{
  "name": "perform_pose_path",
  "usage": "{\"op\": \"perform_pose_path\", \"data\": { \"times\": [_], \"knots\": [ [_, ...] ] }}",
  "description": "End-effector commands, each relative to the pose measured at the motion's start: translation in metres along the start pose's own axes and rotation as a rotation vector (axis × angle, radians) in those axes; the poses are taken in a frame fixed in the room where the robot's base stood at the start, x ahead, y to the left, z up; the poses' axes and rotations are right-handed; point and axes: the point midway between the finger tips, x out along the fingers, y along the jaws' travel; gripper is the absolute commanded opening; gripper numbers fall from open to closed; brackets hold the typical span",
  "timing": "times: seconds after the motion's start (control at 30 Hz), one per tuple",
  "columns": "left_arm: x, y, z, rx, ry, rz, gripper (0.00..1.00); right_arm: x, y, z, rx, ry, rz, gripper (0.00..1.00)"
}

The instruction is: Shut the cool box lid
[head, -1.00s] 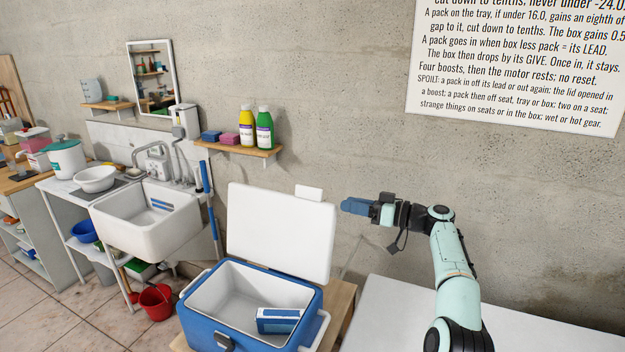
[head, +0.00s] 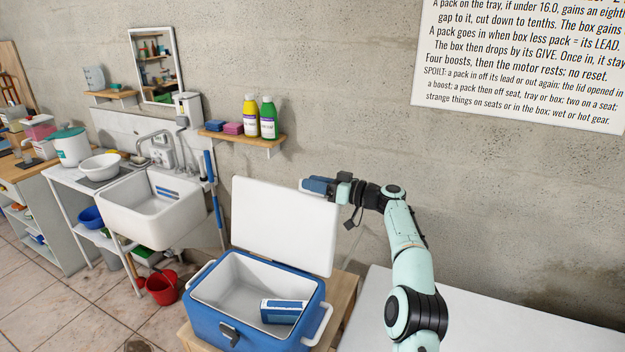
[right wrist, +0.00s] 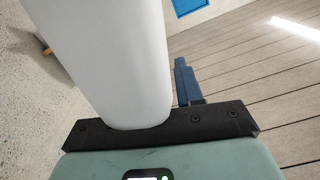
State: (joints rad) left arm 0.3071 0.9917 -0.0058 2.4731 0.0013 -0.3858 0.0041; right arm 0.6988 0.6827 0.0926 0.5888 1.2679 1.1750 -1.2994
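The cool box (head: 215,312) is blue with a white inside and stands open. Its white lid (head: 282,225) stands upright along the far side, leaning slightly back. A blue and white pack (head: 283,311) lies inside at the right. My right gripper (head: 308,185) is at the lid's upper right edge, its blue fingers pointing left. I cannot tell if it touches the lid. In the right wrist view a large white slab, likely the lid (right wrist: 100,50), covers the left half. One blue finger (right wrist: 186,82) shows beside it; the other is hidden. My left gripper is out of view.
The box stands on a wooden stand (head: 343,300), with a white table (head: 480,320) to its right. A shelf (head: 245,139) with bottles hangs above left. A sink (head: 150,210) and a red bucket (head: 162,288) are at the left. The concrete wall is close behind the lid.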

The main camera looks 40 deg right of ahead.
Motion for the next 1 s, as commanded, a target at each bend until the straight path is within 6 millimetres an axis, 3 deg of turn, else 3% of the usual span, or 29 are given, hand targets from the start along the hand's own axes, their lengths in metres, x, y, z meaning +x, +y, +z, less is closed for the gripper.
{"op": "perform_pose_path", "data": {
  "times": [0.4,0.53,0.8,1.0],
  "knots": [
    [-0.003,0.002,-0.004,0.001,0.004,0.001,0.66,0.010,0.001,0.002,0.001,-0.001,0.001,0.36],
    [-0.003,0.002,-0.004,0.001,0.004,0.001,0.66,0.009,0.000,0.002,0.001,-0.001,0.001,0.00],
    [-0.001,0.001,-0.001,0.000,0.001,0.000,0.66,0.010,-0.001,0.002,-0.005,-0.002,0.001,0.00],
    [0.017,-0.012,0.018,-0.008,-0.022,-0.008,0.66,0.011,-0.014,0.005,-0.056,-0.002,0.000,0.00]
  ]
}}
